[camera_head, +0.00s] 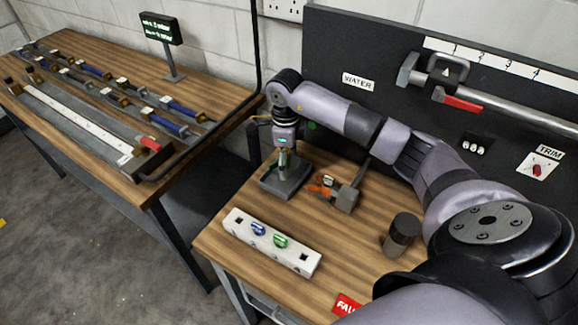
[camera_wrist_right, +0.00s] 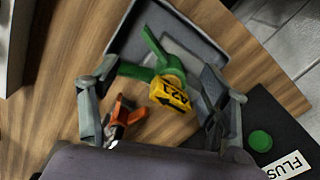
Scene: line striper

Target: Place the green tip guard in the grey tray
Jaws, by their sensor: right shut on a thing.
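The green tip guard (camera_wrist_right: 160,66), a branched green piece, shows between the fingers of my right gripper (camera_wrist_right: 160,72) in the right wrist view. A yellow tag with dark markings (camera_wrist_right: 172,96) covers part of it. My right gripper is shut on the guard. In the head view, my right gripper (camera_head: 284,150) points down over the grey tray (camera_head: 296,182), and the guard is hard to make out there. The tray also shows behind the guard in the right wrist view (camera_wrist_right: 205,50). I cannot tell whether the guard touches the tray. My left gripper is not in view.
Right of the tray are an orange-handled item (camera_head: 321,188) and a grey block fixture (camera_head: 347,196). A white holder (camera_head: 300,262) with blue and green pieces lies in front. A dark cylinder (camera_head: 401,235) stands at right. A black panel (camera_head: 345,50) rises behind.

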